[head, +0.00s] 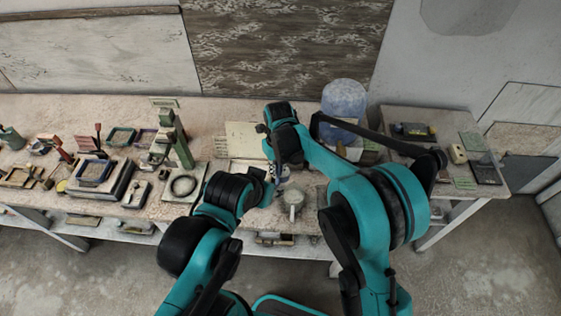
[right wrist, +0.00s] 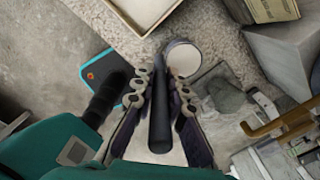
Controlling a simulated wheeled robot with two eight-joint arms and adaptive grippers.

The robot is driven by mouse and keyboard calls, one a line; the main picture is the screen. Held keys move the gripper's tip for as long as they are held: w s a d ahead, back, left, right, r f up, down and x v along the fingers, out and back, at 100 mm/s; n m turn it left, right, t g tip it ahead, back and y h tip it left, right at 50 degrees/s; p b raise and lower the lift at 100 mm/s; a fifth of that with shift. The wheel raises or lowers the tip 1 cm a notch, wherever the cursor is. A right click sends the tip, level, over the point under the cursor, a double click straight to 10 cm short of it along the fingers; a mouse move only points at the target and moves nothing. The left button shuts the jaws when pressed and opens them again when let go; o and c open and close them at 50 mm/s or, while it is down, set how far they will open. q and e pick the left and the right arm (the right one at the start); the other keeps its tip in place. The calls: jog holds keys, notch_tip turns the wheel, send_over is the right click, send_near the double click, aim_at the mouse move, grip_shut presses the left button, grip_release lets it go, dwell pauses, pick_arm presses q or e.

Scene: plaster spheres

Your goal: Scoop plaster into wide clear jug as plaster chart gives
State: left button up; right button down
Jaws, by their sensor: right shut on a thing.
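In the right wrist view, my right gripper (right wrist: 162,85) is shut on a dark, straight handle (right wrist: 159,125). The head view also shows my right gripper (head: 283,178), partly hidden, above the bench front. A round pale cup (right wrist: 183,57) lies just past the fingertips; I cannot tell whether it joins the handle. A pale round vessel with a handle (head: 292,197) stands near the bench's front edge in the head view; I cannot tell whether it is the wide clear jug. My left gripper (head: 268,178) is close beside the right one, its jaws unclear. A cream sheet (head: 243,138) stands behind; its writing is unreadable.
A large bluish translucent container (head: 344,98) stands at the back of the bench. An open box with pale contents (right wrist: 148,10) shows in the wrist view. A green stand (head: 180,145) and several small trays fill the left. A side table (head: 450,185) stands right.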

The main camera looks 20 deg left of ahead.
aim_at(284, 180)
jog(key=shift+s+d+f+y+b, duration=0.35)
jog(key=shift+d+f+y, duration=0.1)
jog(key=shift+y, duration=0.25)
jog(key=f+y+b, duration=0.1)
jog(key=d+f+y+b, duration=0.1)
jog(key=f+t+y+b, duration=0.1)
jog(key=shift+d, duration=0.3)
jog(key=d+f+y+b, duration=0.1)
jog(key=y+b, duration=0.1)
jog(key=b, duration=0.1)
jog(key=d+f+t+y+b, duration=0.1)
jog(key=y+b, duration=0.1)
jog(key=b, duration=0.2)
jog(key=s+d+f+y+b, duration=0.1)
jog(key=f+y+b, duration=0.1)
jog(key=y+b, duration=0.1)
jog(key=shift+d+f+t, duration=0.1)
jog(key=shift+d+t, duration=0.1)
jog(key=shift+t, duration=0.1)
